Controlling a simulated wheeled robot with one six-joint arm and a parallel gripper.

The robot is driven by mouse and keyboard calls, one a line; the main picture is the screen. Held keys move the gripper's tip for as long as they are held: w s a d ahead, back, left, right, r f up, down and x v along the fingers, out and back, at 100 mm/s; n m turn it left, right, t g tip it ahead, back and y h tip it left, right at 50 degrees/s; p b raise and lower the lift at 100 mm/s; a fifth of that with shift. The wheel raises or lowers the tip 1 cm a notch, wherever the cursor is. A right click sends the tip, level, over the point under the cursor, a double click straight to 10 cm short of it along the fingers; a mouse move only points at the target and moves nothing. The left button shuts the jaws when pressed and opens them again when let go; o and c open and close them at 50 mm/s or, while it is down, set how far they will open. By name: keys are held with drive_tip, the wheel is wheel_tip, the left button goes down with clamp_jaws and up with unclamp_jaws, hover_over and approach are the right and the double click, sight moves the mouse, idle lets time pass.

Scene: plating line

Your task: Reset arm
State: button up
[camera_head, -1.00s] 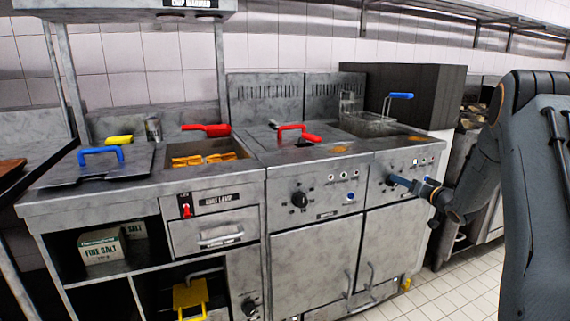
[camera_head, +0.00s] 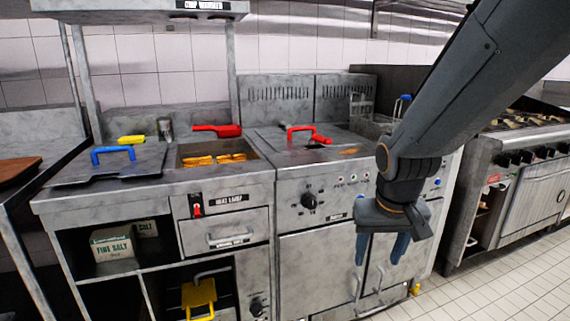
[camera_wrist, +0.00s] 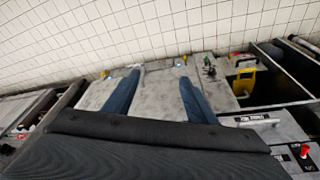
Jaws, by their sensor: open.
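My gripper (camera_head: 380,250) hangs in front of the fryer cabinet (camera_head: 312,255), with its blue fingers pointing down. The fingers are apart and nothing is between them. In the wrist view, the two blue fingers of my gripper (camera_wrist: 155,90) are spread with the grey cabinet front and the tiled floor (camera_wrist: 120,35) beyond them. My gripper touches nothing that I can see. My arm hides part of the right fryer and its basket.
Left of the fryer is a chip station with chips (camera_head: 215,159), a red-handled scoop (camera_head: 217,130) and a blue-handled lid (camera_head: 112,153). Salt boxes (camera_head: 112,243) and a yellow item (camera_head: 199,297) sit below. A stove (camera_head: 535,150) stands at right. The floor in front is clear.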

drive_tip(key=s+a+n+g+y+p, duration=0.1)
drive_tip(key=s+a+g, duration=0.25)
drive_tip(key=s, duration=1.05)
drive_tip(key=d+r+p, duration=0.3)
drive_tip(key=r+p, duration=0.3)
drive_tip(key=p, duration=0.5)
drive_tip(key=shift+s+m, duration=0.3)
drive_tip(key=shift+m, duration=0.1)
